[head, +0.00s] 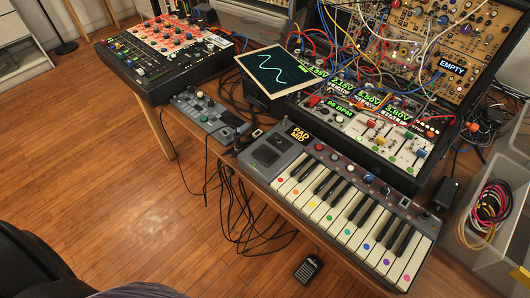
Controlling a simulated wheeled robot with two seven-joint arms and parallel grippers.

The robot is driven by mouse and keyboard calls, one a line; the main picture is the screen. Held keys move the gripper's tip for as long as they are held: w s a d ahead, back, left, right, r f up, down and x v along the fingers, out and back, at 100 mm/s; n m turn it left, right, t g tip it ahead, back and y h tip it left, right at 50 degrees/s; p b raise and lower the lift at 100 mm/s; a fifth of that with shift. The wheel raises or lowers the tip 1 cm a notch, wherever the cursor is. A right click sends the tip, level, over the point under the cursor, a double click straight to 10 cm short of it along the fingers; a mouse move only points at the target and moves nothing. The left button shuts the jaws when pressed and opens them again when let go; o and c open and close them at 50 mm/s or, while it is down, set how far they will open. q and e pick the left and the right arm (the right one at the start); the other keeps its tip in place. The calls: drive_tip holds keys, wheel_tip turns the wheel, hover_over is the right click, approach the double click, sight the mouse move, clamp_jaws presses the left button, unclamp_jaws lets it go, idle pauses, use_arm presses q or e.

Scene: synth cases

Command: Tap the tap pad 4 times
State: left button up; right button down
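A grey keyboard (292,143) lies on the wooden table, with white keys carrying coloured dots. At its left end is a dark square pad (267,154) beside a small display reading "PAD MIDI". A display reading "95 BPM" (338,107) glows green on the module panel behind the keyboard. I see no pad clearly labelled as the tap pad, so I cannot tell whether this square pad is it. Neither of my grippers shows in the head view, and nothing touches the keyboard.
A synth case (392,160) with tangled patch cables stands behind the keyboard. A tilted waveform screen (277,70), a small grey device (207,112) and a mixer (163,48) are to the left. A clear bin of cables (492,212) is at right. A pedal (309,267) lies on the floor.

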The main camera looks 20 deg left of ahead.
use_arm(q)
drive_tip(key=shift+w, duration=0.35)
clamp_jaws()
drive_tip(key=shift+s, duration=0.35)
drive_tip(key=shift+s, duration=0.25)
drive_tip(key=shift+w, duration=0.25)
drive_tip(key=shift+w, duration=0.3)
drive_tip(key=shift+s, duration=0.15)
